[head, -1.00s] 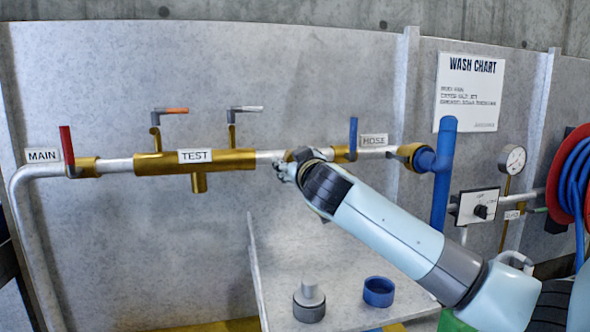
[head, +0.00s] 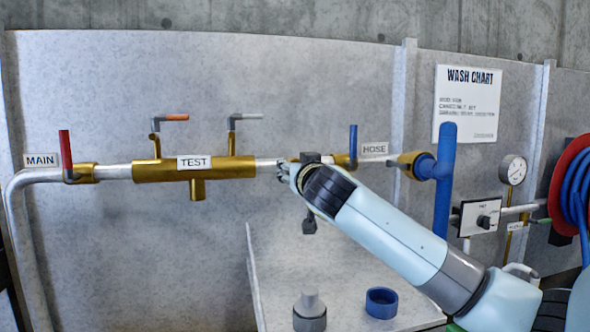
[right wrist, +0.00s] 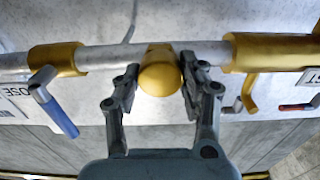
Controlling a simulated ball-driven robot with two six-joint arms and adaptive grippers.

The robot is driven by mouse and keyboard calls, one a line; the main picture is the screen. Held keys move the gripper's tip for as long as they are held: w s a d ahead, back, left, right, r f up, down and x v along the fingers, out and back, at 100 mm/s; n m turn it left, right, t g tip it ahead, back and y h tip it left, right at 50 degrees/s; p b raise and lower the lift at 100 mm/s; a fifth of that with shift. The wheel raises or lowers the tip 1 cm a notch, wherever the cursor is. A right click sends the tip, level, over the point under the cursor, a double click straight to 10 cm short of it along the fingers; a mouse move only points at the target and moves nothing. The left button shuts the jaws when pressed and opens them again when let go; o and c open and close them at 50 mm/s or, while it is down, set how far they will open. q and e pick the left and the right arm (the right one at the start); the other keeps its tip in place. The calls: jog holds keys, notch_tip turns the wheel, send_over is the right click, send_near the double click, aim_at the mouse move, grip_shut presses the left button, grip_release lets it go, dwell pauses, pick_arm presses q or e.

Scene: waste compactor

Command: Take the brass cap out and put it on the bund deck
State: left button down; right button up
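The brass cap (right wrist: 160,76) is a rounded yellow piece on the grey pipe in the right wrist view, between two brass fittings. My right gripper (right wrist: 160,78) has one finger on each side of the cap, along the pipe. Its fingers are apart, with the right finger very close to the cap; firm contact cannot be told. In the head view my right gripper (head: 285,171) is at the pipe and hides the cap. The bund deck (head: 345,268) is the grey slab below the pipe. My left gripper is not in view.
A grey stepped fitting (head: 310,308) and a blue ring (head: 381,303) occupy the deck's front. The deck behind them is bare. The brass TEST body (head: 215,170) is left of my gripper; the blue HOSE lever (head: 353,142) is right of it.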

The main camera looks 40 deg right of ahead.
jog(key=c, duration=0.7)
jog(key=n+p, duration=0.3)
jog(key=n, duration=0.2)
